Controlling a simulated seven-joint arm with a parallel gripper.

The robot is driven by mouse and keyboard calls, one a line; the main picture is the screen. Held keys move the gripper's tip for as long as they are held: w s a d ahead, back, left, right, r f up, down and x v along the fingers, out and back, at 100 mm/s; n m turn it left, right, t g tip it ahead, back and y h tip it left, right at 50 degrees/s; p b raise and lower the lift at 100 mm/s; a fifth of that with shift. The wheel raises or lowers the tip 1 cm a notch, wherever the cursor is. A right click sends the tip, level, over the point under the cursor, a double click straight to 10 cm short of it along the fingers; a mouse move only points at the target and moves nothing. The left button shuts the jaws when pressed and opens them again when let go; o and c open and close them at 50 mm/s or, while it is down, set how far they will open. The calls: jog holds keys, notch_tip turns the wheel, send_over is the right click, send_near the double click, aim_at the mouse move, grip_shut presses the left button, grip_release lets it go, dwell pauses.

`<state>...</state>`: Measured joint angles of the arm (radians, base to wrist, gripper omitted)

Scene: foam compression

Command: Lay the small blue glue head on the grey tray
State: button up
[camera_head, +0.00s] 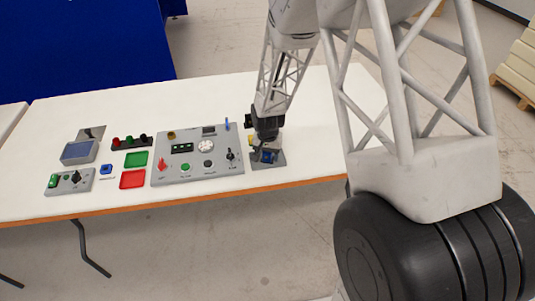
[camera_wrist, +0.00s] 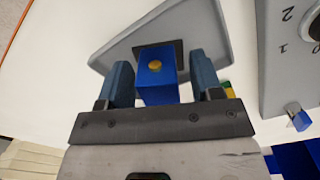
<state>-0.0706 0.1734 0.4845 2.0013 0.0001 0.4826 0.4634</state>
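A small blue block with a yellow round spot, which looks like the glue head (camera_wrist: 155,85), is between the fingers of my gripper (camera_wrist: 162,75) in the wrist view. The left finger is close beside it, and a narrow gap shows at the right finger, so the fingers look open around it. Behind it is a grey plate (camera_wrist: 112,60) with a dark square, which seems to be the grey tray. In the head view, my gripper (camera_head: 266,140) points down over this grey plate (camera_head: 277,161), with blue showing beneath it. Whether the block rests on the plate is unclear.
A grey control panel (camera_head: 215,171) with knobs and a blue lever (camera_head: 227,124) stands close on the left. Further left are a green tray (camera_head: 136,159), a red tray (camera_head: 133,179) and another small blue part (camera_head: 106,169). The white table (camera_head: 310,120) is bare behind my gripper.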

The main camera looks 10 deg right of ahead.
jog(key=shift+r, duration=0.1)
notch_tip(320, 180, up, 12)
dwell(1.0)
jog(key=shift+r, duration=0.15)
dwell(0.4)
jog(key=s+d+r+n+t, duration=0.1)
jog(key=s+d+r+n, duration=0.15)
jog(key=s+r, duration=1.3)
jog(key=s+d+r+n, duration=0.1)
jog(key=s+r, duration=0.2)
jog(key=s, duration=0.6)
jog(key=s+d+r+n+t, duration=0.1)
jog(key=s+r, duration=0.3)
jog(key=s, duration=0.5)
jog(key=shift+s+d+t, duration=0.2)
jog(key=shift+s+t, duration=0.05)
jog(key=shift+t, duration=0.05)
